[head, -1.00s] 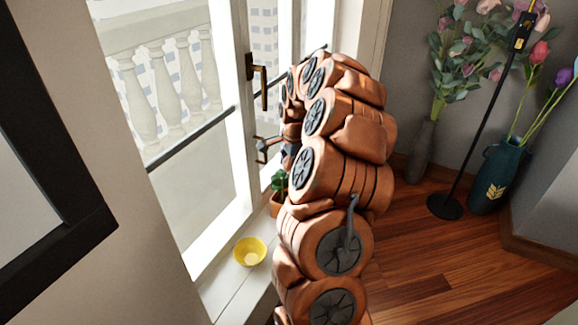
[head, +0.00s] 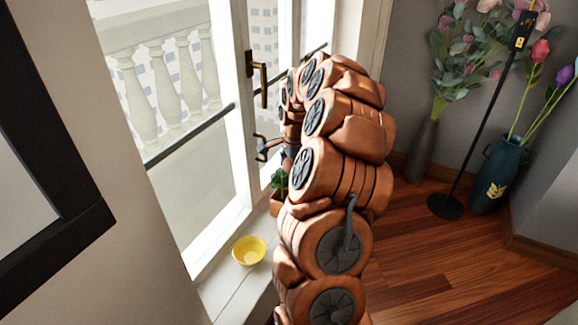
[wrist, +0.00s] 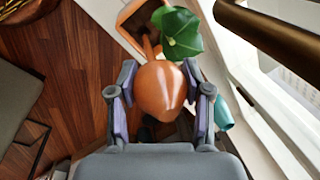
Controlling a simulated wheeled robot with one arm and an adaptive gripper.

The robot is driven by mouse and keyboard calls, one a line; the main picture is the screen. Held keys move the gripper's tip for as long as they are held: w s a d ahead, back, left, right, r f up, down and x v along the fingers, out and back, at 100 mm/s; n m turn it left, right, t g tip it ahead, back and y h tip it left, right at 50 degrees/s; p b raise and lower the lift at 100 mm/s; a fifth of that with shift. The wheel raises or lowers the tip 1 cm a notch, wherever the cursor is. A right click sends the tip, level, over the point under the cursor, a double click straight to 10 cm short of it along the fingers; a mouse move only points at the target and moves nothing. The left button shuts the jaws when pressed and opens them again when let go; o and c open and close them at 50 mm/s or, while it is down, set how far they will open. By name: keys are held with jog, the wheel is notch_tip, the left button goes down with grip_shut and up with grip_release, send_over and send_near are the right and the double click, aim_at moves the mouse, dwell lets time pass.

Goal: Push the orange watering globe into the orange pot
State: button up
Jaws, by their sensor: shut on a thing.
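The orange watering globe (wrist: 162,90) is between the two fingers of my gripper (wrist: 160,76) in the wrist view, and the fingers are shut on its rounded body. Its narrow end points towards the orange pot (wrist: 127,14), partly behind a green leaf. I cannot tell whether the tip touches the soil. In the head view the orange pot (head: 275,207) stands on the white sill with a green plant (head: 280,181) in it. My gripper (head: 288,152) is partly hidden there by my arm, above the pot, and the globe is hidden.
A yellow bowl (head: 249,251) sits on the sill nearer to me. Brass window handles (head: 262,80) jut out beside my arm. A teal object (wrist: 223,113) lies right of my gripper in the wrist view. Vases (head: 492,178) and a black stand (head: 446,206) are on the floor at right.

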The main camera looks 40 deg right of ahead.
jog(key=shift+f+b, duration=1.75)
jog(key=shift+f, duration=1.5)
jog(key=o, duration=1.3)
jog(key=shift+c, duration=0.2)
jog(key=shift+o, duration=0.3)
jog(key=o, duration=0.3)
jog(key=shift+s+a+r, duration=0.1)
jog(key=shift+s+r, duration=0.1)
jog(key=shift+r, duration=1.3)
jog(key=shift+s+a+r, duration=0.1)
jog(key=shift+s+r, duration=0.15)
jog(key=shift+r, duration=1.25)
jog(key=shift+s+r, duration=0.2)
jog(key=shift+r, duration=1.3)
jog(key=shift+r, duration=0.1)
